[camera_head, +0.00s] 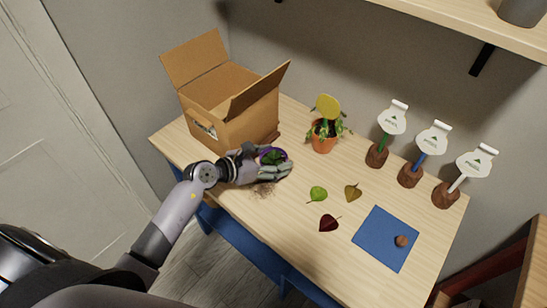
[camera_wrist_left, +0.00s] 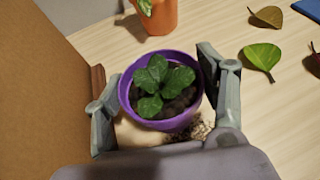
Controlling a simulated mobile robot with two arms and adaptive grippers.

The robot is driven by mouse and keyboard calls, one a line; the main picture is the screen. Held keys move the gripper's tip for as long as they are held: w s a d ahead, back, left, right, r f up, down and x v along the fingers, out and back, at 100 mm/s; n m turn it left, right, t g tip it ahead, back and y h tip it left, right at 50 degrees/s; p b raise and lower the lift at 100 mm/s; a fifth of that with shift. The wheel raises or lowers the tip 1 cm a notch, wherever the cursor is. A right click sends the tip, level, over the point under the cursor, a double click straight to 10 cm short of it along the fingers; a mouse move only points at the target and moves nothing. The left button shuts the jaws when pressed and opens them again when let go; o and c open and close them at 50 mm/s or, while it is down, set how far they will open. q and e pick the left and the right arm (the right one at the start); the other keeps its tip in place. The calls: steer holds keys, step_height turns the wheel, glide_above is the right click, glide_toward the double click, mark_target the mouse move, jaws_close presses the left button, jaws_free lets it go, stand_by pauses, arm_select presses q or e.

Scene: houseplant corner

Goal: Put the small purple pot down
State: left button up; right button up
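The small purple pot (camera_head: 265,151) holds dark soil and a green leafy plant. It is near the front of the table, right of the cardboard box. In the left wrist view the purple pot (camera_wrist_left: 162,122) sits between the two fingers of my left gripper (camera_wrist_left: 165,95), one at each side of its rim, and they appear to touch it. In the head view my left gripper (camera_head: 268,166) partly hides the pot. I cannot tell whether its base touches the table. My right gripper is not in view.
An open cardboard box (camera_head: 253,107) stands at the left. An orange pot (camera_head: 323,142) with a plant is behind. Loose leaves (camera_head: 318,194) and a blue mat (camera_head: 378,246) lie rightward. Several labelled brown holders (camera_head: 410,176) line the back. Spilled soil (camera_head: 264,189) lies near the front edge.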

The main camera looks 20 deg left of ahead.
arm_select(q)
steer(key=o, duration=0.4)
